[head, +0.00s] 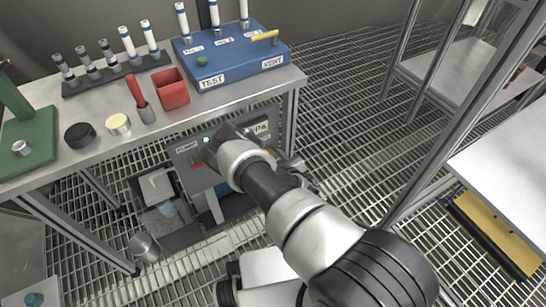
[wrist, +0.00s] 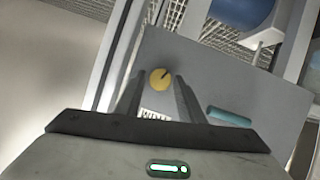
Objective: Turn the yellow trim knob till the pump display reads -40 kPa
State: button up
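The yellow trim knob (wrist: 160,78) sits on a grey panel in the wrist view, with a dark pointer line across its face. My gripper (wrist: 159,84) is open, one finger on each side of the knob in the picture; I cannot tell how far the fingertips are from it. In the head view the pump panel (head: 184,149) is under the bench, and my arm covers the knob and my fingers. The pump display (head: 259,127) shows part of "kPa"; its number is hidden behind my arm.
The bench top (head: 95,153) above the pump carries a blue test block (head: 225,65), a red bin (head: 170,88), a black cap (head: 80,135) and a rack of tubes (head: 110,72). A shelf post (head: 425,150) stands at right. Open grating floor lies between.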

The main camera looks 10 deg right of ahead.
jog(key=c, duration=0.7)
jog(key=shift+a+n+t+h, duration=0.1)
jog(key=shift+n+t+h, duration=0.2)
jog(key=shift+n+h, duration=0.35)
jog(key=o, duration=1.1)
jog(key=shift+s, duration=0.1)
jog(key=p+v, duration=0.2)
jog(key=v, duration=0.6)
jog(key=p+v, duration=0.3)
jog(key=v, duration=0.6)
jog(key=shift+s+d, duration=0.15)
jog(key=shift+d, duration=0.1)
